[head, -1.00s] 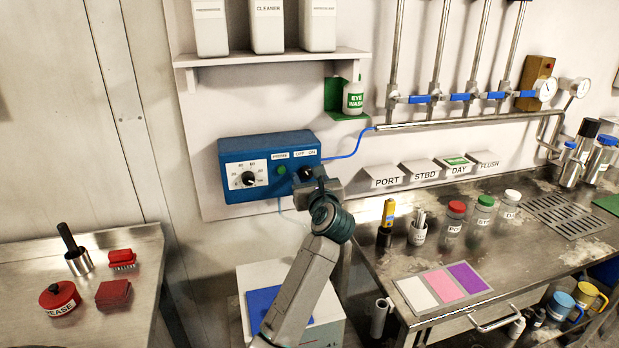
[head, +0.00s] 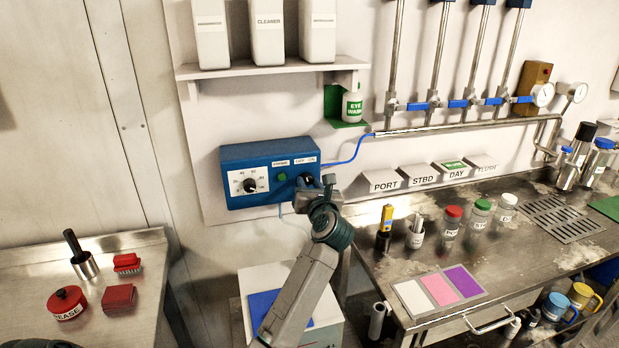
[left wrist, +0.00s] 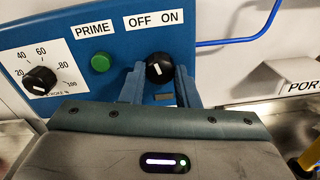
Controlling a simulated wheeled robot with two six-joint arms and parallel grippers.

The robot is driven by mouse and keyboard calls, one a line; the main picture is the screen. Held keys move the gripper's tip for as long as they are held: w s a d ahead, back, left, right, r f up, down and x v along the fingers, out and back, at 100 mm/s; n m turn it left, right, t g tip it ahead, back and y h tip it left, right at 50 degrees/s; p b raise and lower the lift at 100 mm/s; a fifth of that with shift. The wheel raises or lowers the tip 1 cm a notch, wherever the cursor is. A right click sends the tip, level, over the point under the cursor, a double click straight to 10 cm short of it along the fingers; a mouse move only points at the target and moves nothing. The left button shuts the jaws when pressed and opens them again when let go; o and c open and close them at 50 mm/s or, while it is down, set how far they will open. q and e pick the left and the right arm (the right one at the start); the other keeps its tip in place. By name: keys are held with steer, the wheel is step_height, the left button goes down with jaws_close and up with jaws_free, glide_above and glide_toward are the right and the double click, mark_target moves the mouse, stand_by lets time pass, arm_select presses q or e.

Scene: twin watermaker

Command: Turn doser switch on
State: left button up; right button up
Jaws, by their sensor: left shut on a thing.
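The blue doser box (head: 265,196) hangs on the wall in the head view, and its front fills the upper left of the left wrist view. The black doser switch (left wrist: 159,69) sits under the OFF and ON labels, with its white mark close to upright. My left gripper (left wrist: 160,84) has one finger on each side of the switch and is shut on it. In the head view my left gripper (head: 314,188) is at the box's right end and partly hides the switch. My right gripper is not in view.
A green PRIME button (left wrist: 100,63) and a black percent dial (left wrist: 40,80) are left of the switch. A blue cable (head: 350,152) runs from the box to the right. A shelf with white bottles (head: 268,68) is above. A steel bench (head: 400,260) stands at right.

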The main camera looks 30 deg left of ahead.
arm_select(q)
steer(key=m+p, duration=0.2)
steer(key=p, duration=0.1)
steer(key=m+p, duration=0.5)
steer(key=p, duration=0.1)
steer(key=shift+r+p, duration=0.25)
steer(key=shift+p, duration=0.05)
steer(key=shift+f+m+p, duration=0.2)
steer(key=shift+m+p, duration=0.6)
steer(key=shift+m, duration=0.2)
steer(key=o, duration=1)
steer(key=b+v, duration=0.4)
steer(key=v, duration=0.6)
steer(key=shift+s+d, duration=0.2)
steer(key=shift+d, duration=0.15)
steer(key=shift+r, duration=0.1)
